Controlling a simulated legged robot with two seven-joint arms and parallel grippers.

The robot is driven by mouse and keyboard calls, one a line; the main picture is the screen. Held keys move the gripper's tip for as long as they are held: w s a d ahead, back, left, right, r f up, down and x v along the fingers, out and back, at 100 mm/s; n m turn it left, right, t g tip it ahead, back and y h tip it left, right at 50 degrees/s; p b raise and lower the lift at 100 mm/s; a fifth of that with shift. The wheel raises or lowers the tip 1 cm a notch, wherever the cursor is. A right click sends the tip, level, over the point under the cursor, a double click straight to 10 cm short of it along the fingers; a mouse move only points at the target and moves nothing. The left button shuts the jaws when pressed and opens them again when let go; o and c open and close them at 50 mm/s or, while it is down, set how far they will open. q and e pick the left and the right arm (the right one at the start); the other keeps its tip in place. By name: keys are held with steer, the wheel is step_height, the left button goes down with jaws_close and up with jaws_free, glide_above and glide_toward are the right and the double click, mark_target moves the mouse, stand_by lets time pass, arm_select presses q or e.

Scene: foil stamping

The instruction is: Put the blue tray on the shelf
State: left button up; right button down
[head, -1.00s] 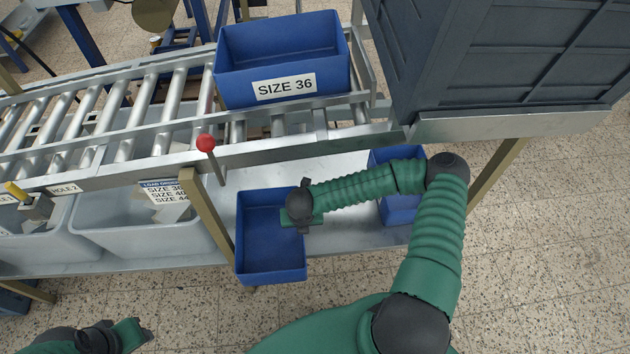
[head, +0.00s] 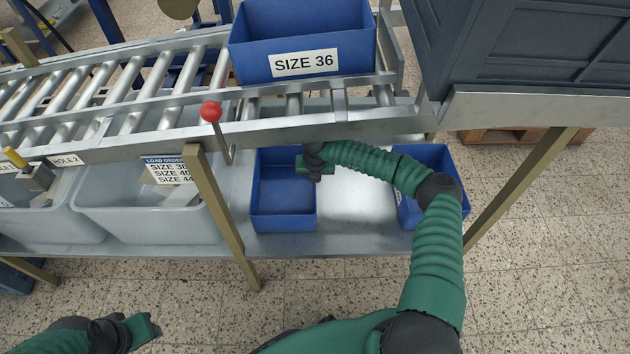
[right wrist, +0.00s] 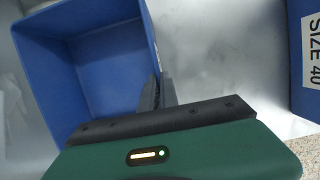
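The empty blue tray (head: 284,215) is on or just over the grey lower shelf (head: 345,232) under the roller conveyor, its back part beneath the conveyor edge. Whether its base touches the shelf is unclear. My right gripper (head: 316,166) is at the tray's right wall. In the right wrist view, its dark fingers (right wrist: 158,92) look closed on the rim of the blue tray (right wrist: 105,70). My left gripper (head: 145,330) is low at the left, away from the shelf; its fingers are not clear.
A SIZE 36 blue bin (head: 303,45) sits on the conveyor (head: 130,105). Another blue tray (head: 440,208) stands to the right, labelled SIZE 40 in the right wrist view (right wrist: 306,60). A grey bin (head: 155,222) and a table leg (head: 222,215) are to the left.

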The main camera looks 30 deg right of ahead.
steer(key=c, duration=1.6)
jaws_free()
steer(key=shift+r, duration=0.25)
steer(key=p+v, duration=0.3)
steer(key=v, duration=0.2)
steer(key=shift+r+p, duration=0.3)
steer(key=shift+r, duration=0.05)
steer(key=s+a+p, duration=0.1)
steer(key=s+a, duration=0.1)
steer(key=s, duration=0.1)
steer(key=s+a+p, duration=0.1)
steer(key=s, duration=0.2)
steer(key=s+a, duration=0.2)
steer(key=s, duration=0.1)
steer(key=shift+s+a+f+p, duration=0.15)
steer(key=shift+a+f+p, duration=0.2)
steer(key=shift+f+p, duration=0.05)
steer(key=shift+s+a+f, duration=0.15)
steer(key=shift+s+a, duration=0.15)
steer(key=shift+s, duration=0.2)
